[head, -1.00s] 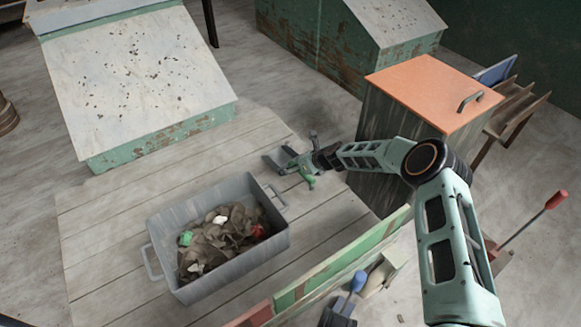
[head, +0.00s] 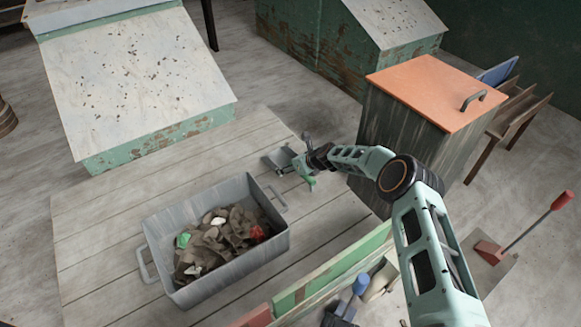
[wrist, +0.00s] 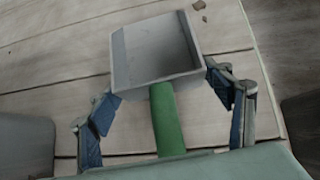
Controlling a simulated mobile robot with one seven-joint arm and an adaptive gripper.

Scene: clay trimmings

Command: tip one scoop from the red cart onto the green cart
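My gripper (head: 294,163) is low over the planked deck (head: 110,230), right of a grey bin. In the wrist view its two fingers (wrist: 163,90) are spread either side of a scoop's green handle (wrist: 168,125), with gaps on both sides. The scoop's grey pan (wrist: 150,60) lies beyond the fingertips and looks empty. In the head view, the scoop is small and partly hidden by the gripper. The grey bin (head: 215,275) holds brown clay scraps (head: 222,240) with red, green and white bits. I cannot tell which structures are the red and green carts.
A green board (head: 335,272) and a red board (head: 252,317) edge the deck's lower right. An orange-lidded box (head: 435,90) stands close behind my arm. A sloped green chest (head: 150,145) stands at upper left.

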